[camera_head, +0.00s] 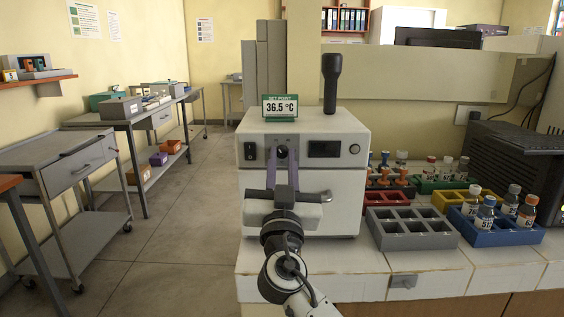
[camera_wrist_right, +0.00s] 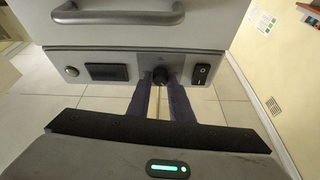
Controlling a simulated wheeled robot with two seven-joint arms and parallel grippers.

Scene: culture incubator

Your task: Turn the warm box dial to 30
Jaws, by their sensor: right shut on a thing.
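The warm box (camera_head: 345,190) is a white unit at the left end of the counter. Its grey front panel carries a small black dial (camera_head: 281,151), a dark display (camera_head: 325,149) and a round button (camera_head: 354,149). A green-edged sign (camera_head: 280,107) on top reads "SET POINT 36.5 °C". My right gripper (camera_head: 282,163) faces the panel, its two purple-grey fingers closed on the dial. In the right wrist view, upside down, the fingertips flank the dial (camera_wrist_right: 163,75). The dial's pointer and the display's reading cannot be made out. My left gripper is not in view.
A black upright handle-like object (camera_head: 331,80) stands on the box. Right of it are a grey rack (camera_head: 412,237), a blue rack (camera_head: 490,238) with bottles, and red, yellow and green racks. A black machine (camera_head: 515,165) stands far right. Open floor lies left.

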